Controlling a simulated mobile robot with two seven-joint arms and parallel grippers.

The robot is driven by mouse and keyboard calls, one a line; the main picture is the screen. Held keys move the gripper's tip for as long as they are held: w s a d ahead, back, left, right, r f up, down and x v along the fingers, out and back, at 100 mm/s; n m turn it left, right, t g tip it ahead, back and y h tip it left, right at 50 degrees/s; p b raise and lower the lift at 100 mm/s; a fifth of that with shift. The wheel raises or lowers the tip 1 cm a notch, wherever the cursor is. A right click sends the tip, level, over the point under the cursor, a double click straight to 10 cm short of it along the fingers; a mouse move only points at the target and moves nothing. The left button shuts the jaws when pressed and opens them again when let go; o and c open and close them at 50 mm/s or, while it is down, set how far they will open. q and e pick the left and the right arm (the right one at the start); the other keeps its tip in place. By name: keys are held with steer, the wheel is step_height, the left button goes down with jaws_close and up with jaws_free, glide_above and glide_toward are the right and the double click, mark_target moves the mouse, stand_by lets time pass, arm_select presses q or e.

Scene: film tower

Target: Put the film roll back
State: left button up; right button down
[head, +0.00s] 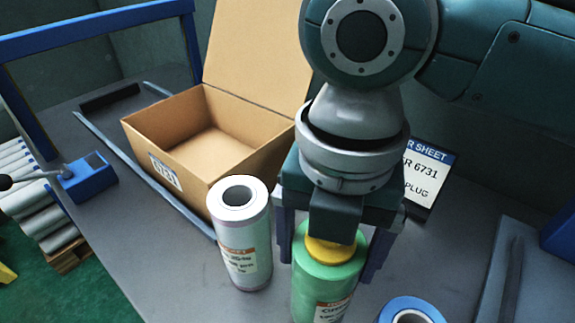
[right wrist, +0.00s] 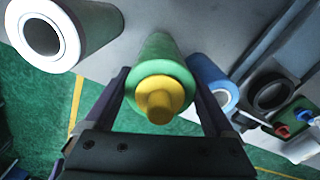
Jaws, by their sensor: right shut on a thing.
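A green film roll (head: 322,287) with a yellow plug (head: 330,251) in its top stands upright at the bottom middle of the head view. My right gripper (head: 327,262) points down over it, its fingers shut on the roll's sides. The wrist view shows the green roll (right wrist: 163,82) and its yellow plug (right wrist: 158,100) between the two fingers. A white film roll (head: 244,240) with an open core stands upright just left of it. A blue film roll (head: 411,311) is cut off by the lower edge. My left gripper is out of view.
An open, empty-looking cardboard box (head: 183,116) marked 6731 stands behind the white roll. An order sheet (head: 425,178) is partly hidden behind my right arm. A blue frame (head: 95,21) and a stack of pale rolls (head: 38,190) are at left. The grey table (head: 150,262) is clear at front left.

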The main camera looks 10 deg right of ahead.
steer(key=shift+f, duration=1.7)
jaws_free()
step_height(320, 180, up, 12)
steer(key=shift+r+p, duration=0.15)
steer(key=shift+p, duration=0.35)
